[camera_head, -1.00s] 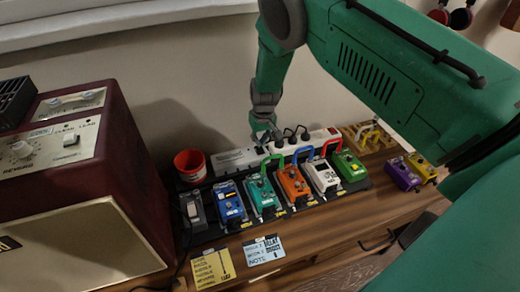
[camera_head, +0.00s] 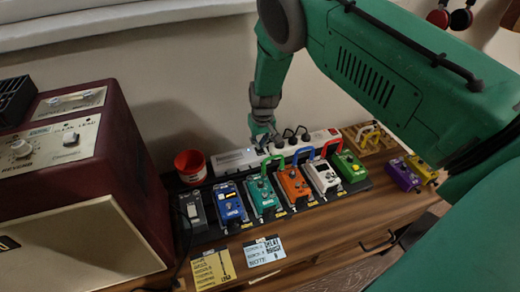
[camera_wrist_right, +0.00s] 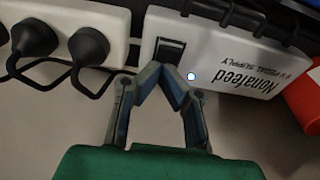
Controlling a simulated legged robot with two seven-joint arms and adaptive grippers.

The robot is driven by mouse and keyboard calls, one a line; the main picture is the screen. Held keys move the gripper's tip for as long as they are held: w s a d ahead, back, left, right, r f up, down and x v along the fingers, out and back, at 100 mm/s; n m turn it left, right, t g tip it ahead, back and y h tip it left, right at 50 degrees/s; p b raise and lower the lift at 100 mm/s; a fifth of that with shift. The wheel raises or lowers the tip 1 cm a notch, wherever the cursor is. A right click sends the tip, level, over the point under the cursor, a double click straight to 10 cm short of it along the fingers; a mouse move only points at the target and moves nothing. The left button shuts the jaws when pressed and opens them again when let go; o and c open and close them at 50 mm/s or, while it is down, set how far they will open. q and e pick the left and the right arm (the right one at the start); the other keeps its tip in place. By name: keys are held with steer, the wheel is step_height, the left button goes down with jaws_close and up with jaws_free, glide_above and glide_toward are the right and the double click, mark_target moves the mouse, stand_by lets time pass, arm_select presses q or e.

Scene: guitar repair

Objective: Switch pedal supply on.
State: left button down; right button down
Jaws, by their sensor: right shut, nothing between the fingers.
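The pedal supply (camera_head: 232,160) is a white box behind the pedals; it also shows in the right wrist view (camera_wrist_right: 225,50), labelled "Nonafeed 9V pedal supply". Its black rocker switch (camera_wrist_right: 169,50) is at the left end of that face. A small bright round spot (camera_wrist_right: 191,76) shows beside the switch, at the box's edge. My right gripper (camera_head: 263,143) is shut and empty. In the right wrist view its fingertips (camera_wrist_right: 166,73) meet at the switch's near edge; I cannot tell whether they touch it. The left gripper is out of view.
A white power strip (camera_head: 322,135) with black plugs (camera_wrist_right: 88,46) adjoins the supply's right end in the head view. A red cup (camera_head: 190,166) stands at its left. Several coloured pedals (camera_head: 294,185) line the front. An amplifier (camera_head: 80,190) fills the left side.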

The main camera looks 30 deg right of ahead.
steer(key=r, duration=0.1)
steer(key=r+p, duration=0.2)
steer(key=shift+a+r, duration=0.2)
steer(key=shift+a, duration=0.1)
steer(key=shift+d+r+p, duration=0.2)
steer(key=shift+r+p, duration=0.9)
steer(key=shift+r, duration=0.1)
steer(key=shift+r+p, duration=0.4)
steer(key=shift+r, duration=0.2)
steer(key=shift+a, duration=0.1)
